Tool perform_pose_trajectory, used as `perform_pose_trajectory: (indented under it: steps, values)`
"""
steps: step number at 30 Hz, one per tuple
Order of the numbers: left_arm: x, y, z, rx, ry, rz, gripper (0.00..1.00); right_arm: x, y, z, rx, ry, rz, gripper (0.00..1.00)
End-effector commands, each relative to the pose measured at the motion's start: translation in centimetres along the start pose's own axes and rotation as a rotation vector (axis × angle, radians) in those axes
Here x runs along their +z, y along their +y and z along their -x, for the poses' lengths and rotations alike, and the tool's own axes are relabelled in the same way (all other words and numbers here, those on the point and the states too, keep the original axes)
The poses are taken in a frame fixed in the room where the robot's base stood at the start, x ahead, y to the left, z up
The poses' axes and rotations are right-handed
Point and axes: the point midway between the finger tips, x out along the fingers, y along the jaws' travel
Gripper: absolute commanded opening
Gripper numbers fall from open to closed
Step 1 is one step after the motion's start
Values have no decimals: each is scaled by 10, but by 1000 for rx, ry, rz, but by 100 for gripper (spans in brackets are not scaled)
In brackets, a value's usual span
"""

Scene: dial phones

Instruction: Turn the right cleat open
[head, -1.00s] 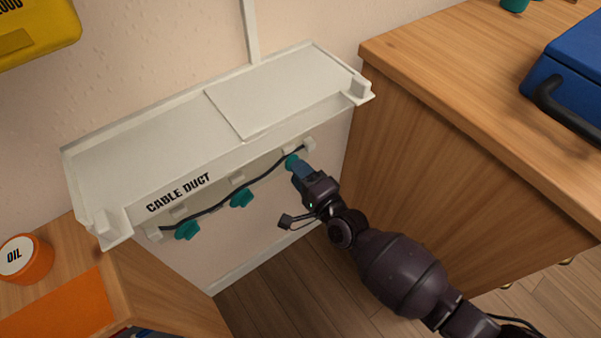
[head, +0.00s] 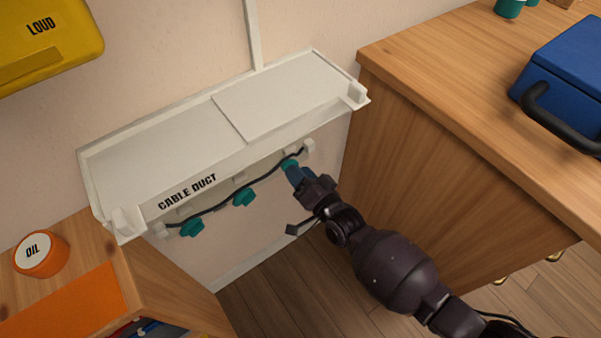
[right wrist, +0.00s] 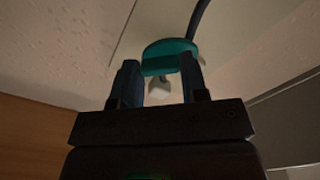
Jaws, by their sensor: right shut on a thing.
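The right cleat (head: 289,163) is a teal knob on the front of the white cable duct (head: 150,180), by the right end of a dark cable (head: 230,200). My right gripper (head: 294,168) is shut on it, and its fingers cover part of the cleat in the head view. In the right wrist view the teal cleat (right wrist: 168,57) sits between the fingertips (right wrist: 160,70), with the cable rising behind it. The middle cleat (head: 244,197) and the left cleat (head: 192,228) are also teal and sit along the cable. My left gripper is not in view.
A wooden cabinet (head: 430,150) with a blue case (head: 570,80) stands close at the right. At the left are a wooden unit with an orange oil tin (head: 42,253) and a yellow case (head: 50,40) above. Open wooden floor (head: 280,290) lies below the duct.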

Motion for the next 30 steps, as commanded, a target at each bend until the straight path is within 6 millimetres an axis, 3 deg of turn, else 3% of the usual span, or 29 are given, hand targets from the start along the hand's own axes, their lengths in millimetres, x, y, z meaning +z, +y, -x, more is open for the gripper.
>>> perform_pose_trajectory:
  steps: [30]
  values:
    - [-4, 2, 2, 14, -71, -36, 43, 2, 0, 0, 1, 0, 957, 17]
